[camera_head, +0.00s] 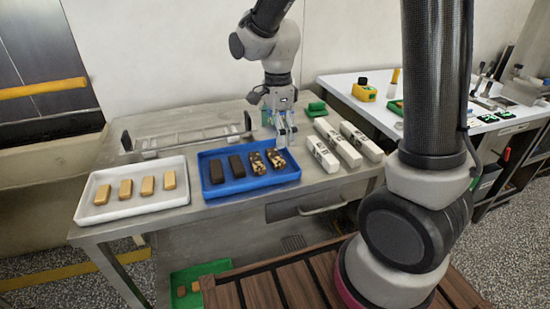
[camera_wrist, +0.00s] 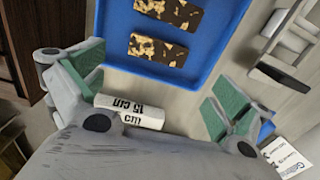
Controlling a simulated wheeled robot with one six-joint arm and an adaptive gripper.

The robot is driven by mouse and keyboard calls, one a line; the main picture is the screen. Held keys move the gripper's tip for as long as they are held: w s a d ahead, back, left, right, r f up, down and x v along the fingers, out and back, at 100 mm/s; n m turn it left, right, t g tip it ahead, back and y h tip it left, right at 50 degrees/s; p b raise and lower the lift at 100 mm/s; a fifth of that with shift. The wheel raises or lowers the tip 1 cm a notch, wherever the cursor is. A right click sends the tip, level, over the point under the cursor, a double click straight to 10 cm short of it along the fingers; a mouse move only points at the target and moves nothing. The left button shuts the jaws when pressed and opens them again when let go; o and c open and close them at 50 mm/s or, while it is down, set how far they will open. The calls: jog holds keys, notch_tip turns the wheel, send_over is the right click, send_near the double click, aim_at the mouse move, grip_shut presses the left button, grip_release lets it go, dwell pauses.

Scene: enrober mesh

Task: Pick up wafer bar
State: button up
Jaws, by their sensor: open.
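Several tan, uncoated bars, which look like the wafer bars (camera_head: 148,187), lie in a row in the white tray (camera_head: 92,217) at the left of the steel table. The blue tray (camera_head: 215,189) beside it holds two dark bars (camera_head: 236,166) and two nut-topped dark bars (camera_head: 275,160). The nut-topped bars also show in the wrist view (camera_wrist: 158,50). My gripper (camera_head: 284,135) is over the back right of the blue tray, its fingers apart with green pads. In the wrist view my gripper (camera_wrist: 155,85) has nothing held between the fingers. The tan bars are outside the wrist view.
Long white printed blocks (camera_head: 338,142) lie right of the blue tray; one marked 15 cm (camera_wrist: 130,111) shows below my fingers. A metal rack (camera_head: 190,139) stands behind the trays. A green item (camera_head: 316,109) sits at the back. A green crate (camera_head: 190,275) is low in front.

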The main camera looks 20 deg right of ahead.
aim_at(278, 155)
jog(key=f, duration=0.6)
jog(key=shift+s+d+f, duration=0.1)
jog(key=shift+s+f, duration=0.1)
jog(key=shift+s, duration=0.05)
jog(key=c, duration=0.9)
